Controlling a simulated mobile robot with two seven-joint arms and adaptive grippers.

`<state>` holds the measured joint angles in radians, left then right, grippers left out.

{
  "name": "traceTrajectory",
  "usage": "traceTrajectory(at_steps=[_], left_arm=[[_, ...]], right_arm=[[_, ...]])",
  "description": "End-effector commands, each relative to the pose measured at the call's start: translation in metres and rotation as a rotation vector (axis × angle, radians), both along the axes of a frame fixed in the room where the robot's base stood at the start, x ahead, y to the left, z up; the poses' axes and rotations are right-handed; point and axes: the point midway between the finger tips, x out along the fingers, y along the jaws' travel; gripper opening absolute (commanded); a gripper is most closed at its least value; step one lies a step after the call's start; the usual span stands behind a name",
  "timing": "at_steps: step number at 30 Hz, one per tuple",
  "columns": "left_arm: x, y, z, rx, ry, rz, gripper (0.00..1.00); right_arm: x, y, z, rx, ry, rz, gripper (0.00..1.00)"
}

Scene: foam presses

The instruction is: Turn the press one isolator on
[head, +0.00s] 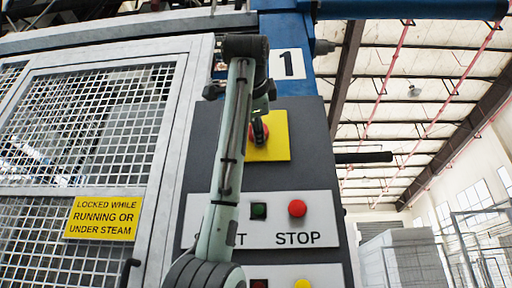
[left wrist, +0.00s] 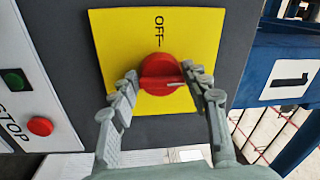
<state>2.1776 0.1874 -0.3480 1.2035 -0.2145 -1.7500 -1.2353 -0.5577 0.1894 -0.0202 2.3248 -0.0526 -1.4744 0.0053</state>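The press one isolator is a red rotary knob (left wrist: 160,72) on a yellow plate (left wrist: 207,30), marked OFF, on a dark grey panel. A pale mark on the knob points to the right in the left wrist view, not at the OFF line. In the head view the knob is mostly hidden behind my gripper, and the yellow plate (head: 279,145) is partly covered. My left gripper (left wrist: 160,73) has its fingers apart on either side of the knob; I cannot tell whether they touch it. My right gripper is in neither view.
A white plate below holds a green START button (head: 259,210) and a red STOP button (head: 297,208). A mesh guard door (head: 100,120) with a yellow warning sign (head: 103,217) stands to the left. A "1" label (head: 290,64) is on the blue post above. A dark bar (head: 365,157) sticks out right.

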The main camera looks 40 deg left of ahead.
Motion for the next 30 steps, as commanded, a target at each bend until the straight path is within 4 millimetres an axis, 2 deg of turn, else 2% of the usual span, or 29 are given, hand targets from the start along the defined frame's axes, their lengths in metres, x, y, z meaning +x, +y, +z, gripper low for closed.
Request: traceTrajectory(at_steps=[1, 4, 16, 20, 30], left_arm=[[0.002, -0.001, -0.003, -0.001, 0.007, -0.001, 0.53], [0.001, -0.001, -0.002, -0.001, 0.006, -0.001, 0.65], [-0.005, -0.004, -0.001, 0.0, -0.001, -0.002, 0.65], [-0.022, -0.015, -0.002, 0.001, -0.003, -0.002, 0.65], [-0.086, -0.057, -0.009, 0.004, -0.003, -0.008, 0.65]], right_arm=[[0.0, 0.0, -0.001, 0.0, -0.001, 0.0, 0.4], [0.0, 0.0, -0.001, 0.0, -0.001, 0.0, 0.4], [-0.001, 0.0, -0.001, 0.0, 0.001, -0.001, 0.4], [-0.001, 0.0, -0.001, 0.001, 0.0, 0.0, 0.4], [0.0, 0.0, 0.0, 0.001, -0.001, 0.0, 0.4]])
